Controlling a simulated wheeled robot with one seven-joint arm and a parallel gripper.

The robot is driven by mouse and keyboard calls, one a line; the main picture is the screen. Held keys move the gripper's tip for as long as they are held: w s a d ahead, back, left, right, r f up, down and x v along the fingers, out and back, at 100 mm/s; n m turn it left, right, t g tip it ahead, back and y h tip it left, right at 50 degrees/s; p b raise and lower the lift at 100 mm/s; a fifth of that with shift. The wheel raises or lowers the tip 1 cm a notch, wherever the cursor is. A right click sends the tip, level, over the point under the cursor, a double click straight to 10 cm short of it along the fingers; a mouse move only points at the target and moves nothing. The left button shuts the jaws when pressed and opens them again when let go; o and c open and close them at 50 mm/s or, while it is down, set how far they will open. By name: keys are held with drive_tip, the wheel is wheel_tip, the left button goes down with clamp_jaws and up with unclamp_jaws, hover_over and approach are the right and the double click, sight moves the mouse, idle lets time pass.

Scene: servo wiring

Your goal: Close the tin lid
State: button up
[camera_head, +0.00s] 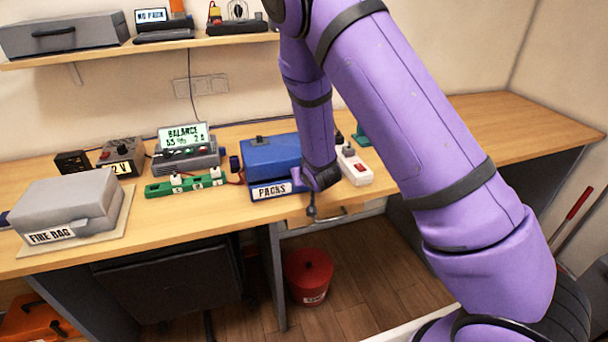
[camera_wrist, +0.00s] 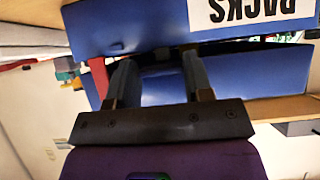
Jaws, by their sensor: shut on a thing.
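The blue tin (camera_head: 275,158) stands on the bench with a white PACKS label on its front. Its lid, with a dark knob on top, lies over the body in the head view. In the wrist view, which is upside down, the labelled tin body (camera_wrist: 130,28) is at the top and the lid (camera_wrist: 262,75) is below it, with a narrow dark gap between. My gripper (camera_wrist: 158,68) is at the tin's front, its fingers reaching the lid's edge. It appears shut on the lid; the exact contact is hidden. In the head view my forearm covers the tin's right side.
A grey FIRE BAG box (camera_head: 70,203) sits at the bench's left. A green board (camera_head: 186,185) and a BALANCE charger (camera_head: 185,148) are left of the tin. A white power strip (camera_head: 354,166) is close to its right. The far right bench is clear.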

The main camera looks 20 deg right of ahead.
drive_tip(key=o, duration=1.3)
drive_tip(key=shift+r, duration=0.1)
drive_tip(key=v, duration=1)
drive_tip(key=shift+s+r, duration=0.1)
drive_tip(key=shift+s, duration=0.25)
drive_tip(key=s+d+r+g+y, duration=0.1)
drive_tip(key=s+d+r+g, duration=0.1)
drive_tip(key=s+r, duration=0.5)
drive_tip(key=s+d+r+g, duration=0.1)
drive_tip(key=s+d+r, duration=0.15)
drive_tip(key=r, duration=0.85)
drive_tip(key=s+d+r, duration=0.1)
drive_tip(key=s+r, duration=0.2)
drive_tip(key=s, duration=0.3)
drive_tip(key=s+r+g, duration=0.1)
drive_tip(key=s+r, duration=0.2)
drive_tip(key=s, duration=0.4)
drive_tip(key=s+d+r+g, duration=0.1)
drive_tip(key=s+r, duration=0.3)
drive_tip(key=s, duration=0.3)
drive_tip(key=shift+d+h, duration=0.35)
drive_tip(key=shift+h, duration=0.05)
